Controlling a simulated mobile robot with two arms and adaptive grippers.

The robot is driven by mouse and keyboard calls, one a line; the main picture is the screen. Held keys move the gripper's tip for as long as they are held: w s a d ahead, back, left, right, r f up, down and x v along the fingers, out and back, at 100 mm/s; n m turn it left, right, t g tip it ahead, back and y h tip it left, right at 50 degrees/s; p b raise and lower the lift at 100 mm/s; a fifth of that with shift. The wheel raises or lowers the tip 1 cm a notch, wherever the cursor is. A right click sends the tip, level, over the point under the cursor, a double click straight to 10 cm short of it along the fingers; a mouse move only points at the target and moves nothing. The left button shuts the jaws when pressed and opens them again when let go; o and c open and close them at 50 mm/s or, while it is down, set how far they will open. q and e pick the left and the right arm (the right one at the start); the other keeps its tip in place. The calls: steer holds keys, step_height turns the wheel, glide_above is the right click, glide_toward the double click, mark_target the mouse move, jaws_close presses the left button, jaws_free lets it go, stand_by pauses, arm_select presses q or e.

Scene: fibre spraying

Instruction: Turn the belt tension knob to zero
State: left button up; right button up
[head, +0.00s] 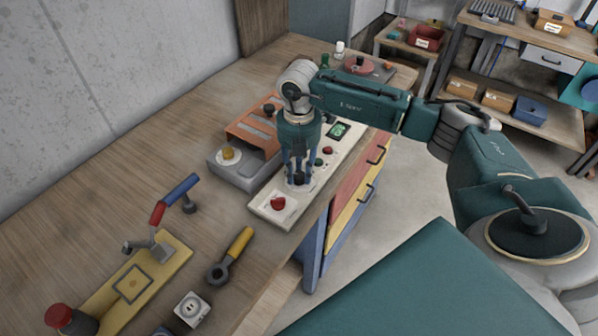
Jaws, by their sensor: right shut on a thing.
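A long white control panel (297,209) lies along the front edge of the wooden bench. It carries a red knob (278,203) at its near end, a dark knob (299,180) behind that, further small buttons, and a green-lit display (339,130) towards the far end. My right gripper (299,174) points straight down over the panel and is shut on the dark knob; its fingers hide part of the knob. Any markings around this knob are too small to read. My left gripper is not in view.
An orange and grey machine (258,131) with a yellow knob stands close left of the panel. A yellow-based clamp (170,259), a yellow-handled tool (240,243) and a small white socket block (191,309) lie nearer. Open floor is right of the bench.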

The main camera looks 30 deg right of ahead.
mark_target(299, 175)
steer(key=n+b, duration=0.2)
steer(key=n, duration=0.1)
steer(key=shift+f, duration=0.1)
steer(key=n+b, duration=0.3)
steer(key=n, duration=0.2)
steer(key=shift+n, duration=0.3)
steer(key=n+b, duration=0.2)
steer(key=n, duration=0.2)
steer(key=shift+r+n+b, duration=0.2)
steer(key=shift+n+b, duration=0.8)
steer(key=shift+n, duration=1.2)
steer(key=o, duration=1.2)
steer(key=shift+c, duration=0.2)
step_height(299, 175, up, 12)
